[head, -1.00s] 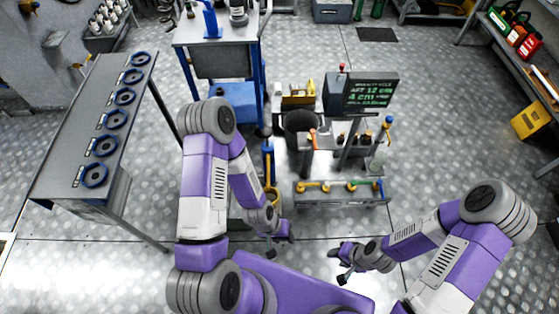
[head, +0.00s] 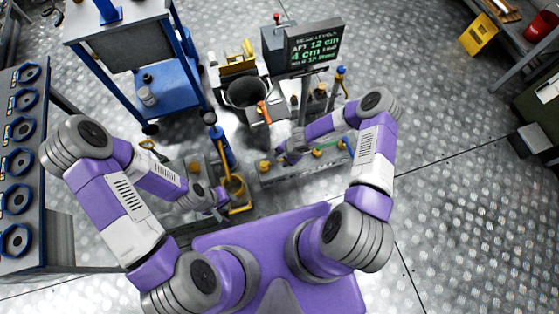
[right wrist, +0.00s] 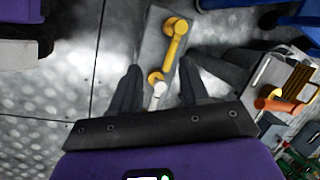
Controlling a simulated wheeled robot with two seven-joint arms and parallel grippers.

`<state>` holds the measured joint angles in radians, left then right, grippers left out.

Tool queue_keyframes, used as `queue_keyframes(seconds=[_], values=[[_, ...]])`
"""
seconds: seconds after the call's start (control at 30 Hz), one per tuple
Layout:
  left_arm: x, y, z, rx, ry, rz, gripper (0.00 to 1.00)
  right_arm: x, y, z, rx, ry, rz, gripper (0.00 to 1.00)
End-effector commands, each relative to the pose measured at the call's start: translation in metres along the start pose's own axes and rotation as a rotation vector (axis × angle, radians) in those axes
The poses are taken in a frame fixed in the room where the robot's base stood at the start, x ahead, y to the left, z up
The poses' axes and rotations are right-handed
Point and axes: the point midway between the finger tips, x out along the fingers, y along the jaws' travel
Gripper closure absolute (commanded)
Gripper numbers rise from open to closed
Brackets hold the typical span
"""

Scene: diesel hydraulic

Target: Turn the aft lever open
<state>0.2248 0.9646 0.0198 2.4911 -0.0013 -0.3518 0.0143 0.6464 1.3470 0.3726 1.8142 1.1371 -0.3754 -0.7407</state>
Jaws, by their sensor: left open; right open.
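A grey valve block (head: 290,176) stands on the floor with yellow levers on top, one yellow lever (head: 265,166) at its left end. I cannot read which one is aft. In the right wrist view a yellow lever (right wrist: 175,42) lies along the grey block, with a white stub (right wrist: 155,96) at its near end. My right gripper (head: 283,158) is over the block; in the wrist view its open fingers (right wrist: 158,88) stand either side of the lever's near end, and contact cannot be told. My left gripper (head: 222,208) is open beside the yellow bucket (head: 237,190).
A screen (head: 314,46) reading "AFT 12 cm" stands behind the block. A black bin (head: 246,93) with an orange handle (head: 263,112) is just behind it. A blue cart (head: 160,95) stands back left.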

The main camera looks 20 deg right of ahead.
Motion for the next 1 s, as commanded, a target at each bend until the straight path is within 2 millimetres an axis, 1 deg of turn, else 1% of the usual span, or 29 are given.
queue_keyframes(seconds=[0.03,0.1,0.2,0.33,0.47,0.57,0.8,0.9,1.0], values=[[0.01,-0.004,-0.001,0.0,0.0,0.0,0.57,0.02,0.002,-0.015,0.101,-0.012,-0.008,0.55],[0.016,-0.006,-0.001,0.0,0.001,0.0,0.57,0.035,0.001,-0.029,0.214,-0.033,-0.019,0.55],[0.022,-0.008,-0.001,0.0,0.001,0.0,0.57,0.051,0.001,-0.047,0.345,-0.062,-0.039,0.55],[0.026,-0.01,-0.002,0.0,0.001,0.0,0.57,0.061,0.001,-0.061,0.453,-0.09,-0.06,0.55],[0.029,-0.011,-0.002,0.0,0.001,0.0,0.57,0.069,0.001,-0.066,0.493,-0.103,-0.069,0.55],[0.033,-0.012,-0.002,0.0,0.001,0.0,0.57,0.081,-0.001,-0.065,0.497,-0.104,-0.069,0.55],[0.046,-0.017,-0.003,0.0,0.001,0.0,0.57,0.119,-0.004,-0.062,0.495,-0.103,-0.069,0.55],[0.05,-0.019,-0.003,0.0,0.001,0.0,0.57,0.13,-0.005,-0.061,0.493,-0.102,-0.069,0.55],[0.051,-0.019,-0.003,0.0,0.001,0.0,0.57,0.136,-0.006,-0.061,0.494,-0.101,-0.07,0.55]])
